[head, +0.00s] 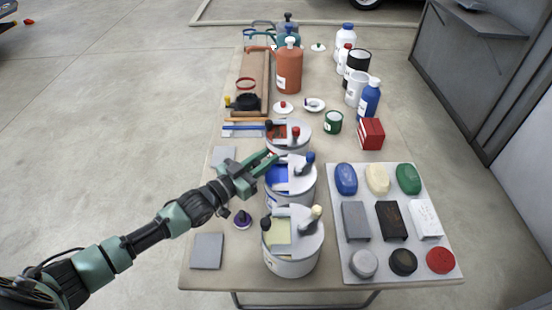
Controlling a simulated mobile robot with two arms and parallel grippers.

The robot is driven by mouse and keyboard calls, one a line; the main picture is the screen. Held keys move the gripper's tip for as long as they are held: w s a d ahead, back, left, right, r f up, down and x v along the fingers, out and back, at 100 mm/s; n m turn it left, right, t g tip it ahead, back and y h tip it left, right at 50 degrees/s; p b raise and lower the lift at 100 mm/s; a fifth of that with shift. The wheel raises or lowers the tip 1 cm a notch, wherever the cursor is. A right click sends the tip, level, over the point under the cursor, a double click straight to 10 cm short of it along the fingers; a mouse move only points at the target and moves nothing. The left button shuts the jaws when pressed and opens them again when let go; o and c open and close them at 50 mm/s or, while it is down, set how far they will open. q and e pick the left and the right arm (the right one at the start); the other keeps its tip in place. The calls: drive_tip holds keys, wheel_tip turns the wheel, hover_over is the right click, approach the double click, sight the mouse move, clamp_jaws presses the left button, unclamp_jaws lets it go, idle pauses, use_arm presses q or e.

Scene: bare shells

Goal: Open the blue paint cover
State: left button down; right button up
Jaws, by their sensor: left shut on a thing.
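The blue paint bucket (289,198) is the middle of three white buckets in a column on the table. Its grey-white top has a blue square cover (277,178) on the left side and a dark blue knob (309,158) towards the back right. My left gripper (268,161), green, reaches in from the left to the cover's back left edge. Its fingers are closed there, on what looks like the cover's small handle, which they hide. The cover looks about flat; I cannot tell if it is raised. My right gripper is not in view.
A yellow-covered bucket (291,258) stands in front and a red-covered bucket (289,143) behind. A tray (351,201) with colored blocks and discs lies to the right. Bottles crowd the back.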

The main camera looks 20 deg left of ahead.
use_arm(q)
drive_tip(key=a, duration=0.2)
drive_tip(key=s+a, duration=0.1)
drive_tip(key=a, duration=0.1)
drive_tip(key=shift+d, duration=0.1)
drive_tip(key=c, duration=1.2)
unclamp_jaws()
drive_tip(key=shift+s, duration=0.1)
drive_tip(key=v, duration=0.7)
drive_tip(key=shift+s+b, duration=0.35)
drive_tip(key=shift+b, duration=0.1)
